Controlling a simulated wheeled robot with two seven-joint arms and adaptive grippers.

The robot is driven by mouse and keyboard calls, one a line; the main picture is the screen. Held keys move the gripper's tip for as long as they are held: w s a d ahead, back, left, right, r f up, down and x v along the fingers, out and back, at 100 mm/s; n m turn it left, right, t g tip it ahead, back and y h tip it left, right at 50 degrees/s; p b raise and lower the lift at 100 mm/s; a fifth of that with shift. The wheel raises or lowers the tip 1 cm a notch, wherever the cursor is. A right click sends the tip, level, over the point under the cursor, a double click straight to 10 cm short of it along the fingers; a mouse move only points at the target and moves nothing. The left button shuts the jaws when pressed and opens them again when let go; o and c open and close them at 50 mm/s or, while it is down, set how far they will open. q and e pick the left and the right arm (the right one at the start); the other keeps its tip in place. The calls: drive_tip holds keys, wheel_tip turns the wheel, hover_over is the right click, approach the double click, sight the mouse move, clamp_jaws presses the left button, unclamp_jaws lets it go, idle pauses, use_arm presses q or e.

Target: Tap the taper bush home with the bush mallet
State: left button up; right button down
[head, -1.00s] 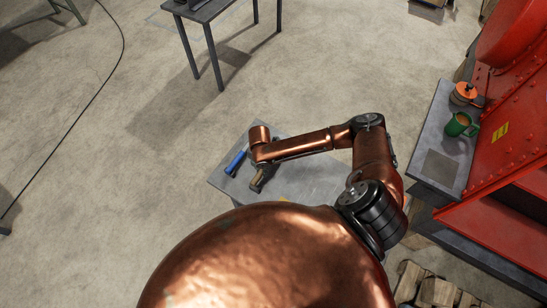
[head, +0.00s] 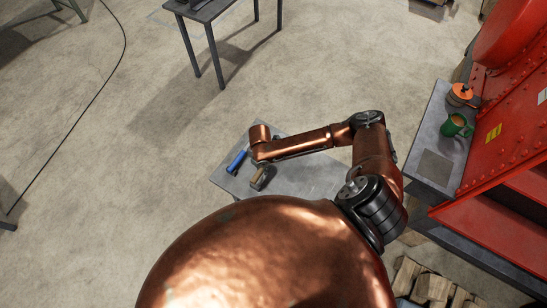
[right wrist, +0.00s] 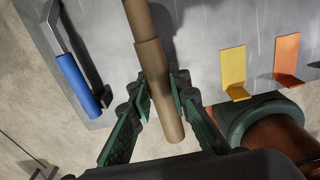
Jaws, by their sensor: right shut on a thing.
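My right gripper (right wrist: 160,88) is shut on a tan wooden handle, which I take to be the bush mallet (right wrist: 172,122). The handle runs between its dark green fingers and out of the top of the right wrist view, so the far end is cut off there. In the head view a brown piece of the mallet (head: 258,178) shows below my copper wrist, over the grey bench. My right fingers are mostly hidden in that view. My left gripper is not in view. I cannot make out the taper bush in either view.
A blue-handled tool (head: 236,161) lies left of the mallet on the grey bench (head: 308,180). Yellow (right wrist: 233,70) and orange (right wrist: 287,58) pieces are on the bench. A red machine (head: 500,150) stands right, beside a ledge with a green mug (head: 455,126) and an orange-topped item (head: 460,95).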

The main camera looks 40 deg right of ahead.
drive_tip(key=s+a+r+p, duration=0.7)
drive_tip(key=s+r, duration=0.4)
drive_tip(key=shift+s+p, duration=0.4)
idle(1.1)
drive_tip(key=shift+w, duration=0.1)
idle(0.4)
